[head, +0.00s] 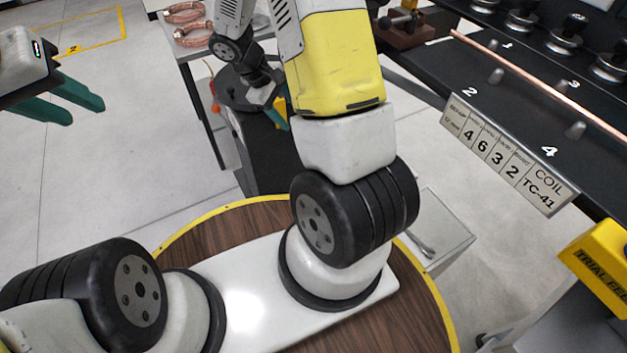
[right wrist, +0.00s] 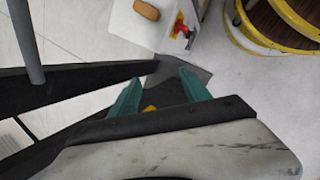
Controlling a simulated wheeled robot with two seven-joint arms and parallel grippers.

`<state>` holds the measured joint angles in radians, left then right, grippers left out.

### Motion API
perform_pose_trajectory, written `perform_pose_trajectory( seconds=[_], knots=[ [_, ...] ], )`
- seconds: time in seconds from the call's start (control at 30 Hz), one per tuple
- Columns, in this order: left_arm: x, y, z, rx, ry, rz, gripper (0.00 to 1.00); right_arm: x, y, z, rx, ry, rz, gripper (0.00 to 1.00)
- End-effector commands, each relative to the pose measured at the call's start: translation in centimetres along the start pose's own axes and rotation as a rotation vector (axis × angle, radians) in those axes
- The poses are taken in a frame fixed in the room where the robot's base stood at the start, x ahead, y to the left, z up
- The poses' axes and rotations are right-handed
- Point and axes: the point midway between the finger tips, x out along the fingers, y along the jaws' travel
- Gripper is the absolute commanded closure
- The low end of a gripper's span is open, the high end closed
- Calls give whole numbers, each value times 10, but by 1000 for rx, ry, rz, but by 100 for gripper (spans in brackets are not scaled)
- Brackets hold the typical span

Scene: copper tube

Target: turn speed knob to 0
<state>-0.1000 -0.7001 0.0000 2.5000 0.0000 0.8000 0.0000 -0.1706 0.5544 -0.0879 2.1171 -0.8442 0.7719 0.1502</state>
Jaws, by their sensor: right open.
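I cannot make out the speed knob or its 0 mark in either view. My left gripper (head: 87,112) is at the left of the head view, with its two teal fingers apart and nothing between them. My right gripper (right wrist: 160,82) shows in the right wrist view with its teal fingers spread, over a dark grey surface. A small yellow-orange piece (right wrist: 149,108) shows between the finger bases, and I cannot tell what it is.
A black bench (head: 430,75) at the right carries several rollers and pegs, a copper tube (head: 530,80) and a "COIL TC-41" plate (head: 510,152). A yellow "TRIAL FEED" unit (head: 603,265) is at lower right. Copper coils (head: 190,22) lie on a back table. Floor at left is clear.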

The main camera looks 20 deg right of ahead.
Motion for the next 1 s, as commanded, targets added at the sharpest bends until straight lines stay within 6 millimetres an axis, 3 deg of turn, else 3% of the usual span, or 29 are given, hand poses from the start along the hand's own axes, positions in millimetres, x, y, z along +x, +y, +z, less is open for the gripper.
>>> perform_pose_trajectory(
  seconds=[0.03,0.3,0.5,0.6,0.8,1.0],
  knots=[
    [0,0,0,0,0,0,64,28,-7,-10,-67,-45,16,45],
    [0,0,0,0,0,0,64,166,-48,-41,-422,-205,110,45],
    [0,0,0,0,0,0,64,270,-100,-40,-702,-282,150,45],
    [0,0,0,0,0,0,64,312,-126,-33,-822,-304,159,45],
    [0,0,0,0,0,0,64,363,-161,-18,-975,-322,166,45],
    [0,0,0,0,0,0,64,385,-167,-11,-1010,-325,166,45]
  ],
)
